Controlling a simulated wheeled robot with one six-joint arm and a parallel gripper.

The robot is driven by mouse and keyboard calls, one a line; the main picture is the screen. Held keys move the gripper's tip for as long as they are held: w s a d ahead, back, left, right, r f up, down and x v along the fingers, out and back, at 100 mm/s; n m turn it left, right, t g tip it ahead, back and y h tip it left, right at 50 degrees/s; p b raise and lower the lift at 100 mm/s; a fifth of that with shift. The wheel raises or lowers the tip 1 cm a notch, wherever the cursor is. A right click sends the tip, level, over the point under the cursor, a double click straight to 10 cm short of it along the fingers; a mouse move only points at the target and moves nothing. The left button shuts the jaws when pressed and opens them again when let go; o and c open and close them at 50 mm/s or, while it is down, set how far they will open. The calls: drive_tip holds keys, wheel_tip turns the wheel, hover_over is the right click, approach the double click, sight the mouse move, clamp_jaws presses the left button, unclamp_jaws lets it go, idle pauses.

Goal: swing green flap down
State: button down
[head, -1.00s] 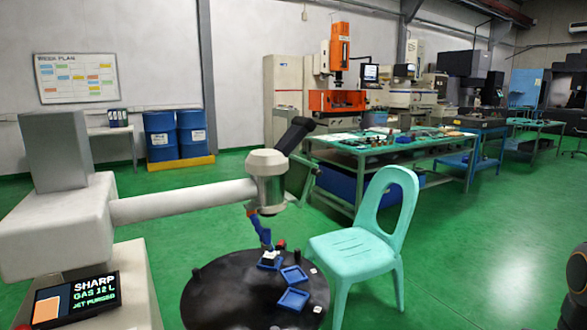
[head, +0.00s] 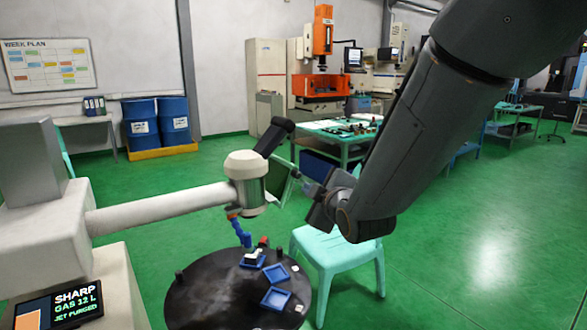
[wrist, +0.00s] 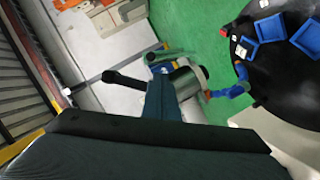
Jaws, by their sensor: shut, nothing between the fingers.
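A narrow green flap (head: 284,187) shows at the right side of the white machine head (head: 245,175), beside the black handle (head: 275,138). In the wrist view a green bar, seemingly this flap (wrist: 165,55), lies at the head (wrist: 187,80), past my fingers. My gripper (head: 302,178) is shut and empty, just right of the flap in the head view. In the wrist view my gripper's closed fingers (wrist: 160,82) point towards the head and the flap. I cannot tell whether they touch the flap.
A round black table (head: 215,300) with blue trays (head: 275,298) stands below the head. A turquoise chair (head: 345,275) is right of it, partly hidden by my arm. A green workbench (head: 345,135) stands behind. Green floor is open at the right.

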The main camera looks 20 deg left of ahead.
drive_tip(key=a+r+n+y, duration=0.1)
drive_tip(key=a+r+y, duration=0.1)
drive_tip(key=a+r, duration=0.1)
drive_tip(key=w+a+f+p, duration=0.3)
drive_tip(key=w+a+p, duration=0.1)
drive_tip(key=w, duration=0.6)
drive_tip(key=shift+f+n+t+p, duration=0.15)
drive_tip(key=shift+n+t+p, duration=0.15)
drive_tip(key=shift+p, duration=0.05)
drive_tip(key=shift+a, duration=0.1)
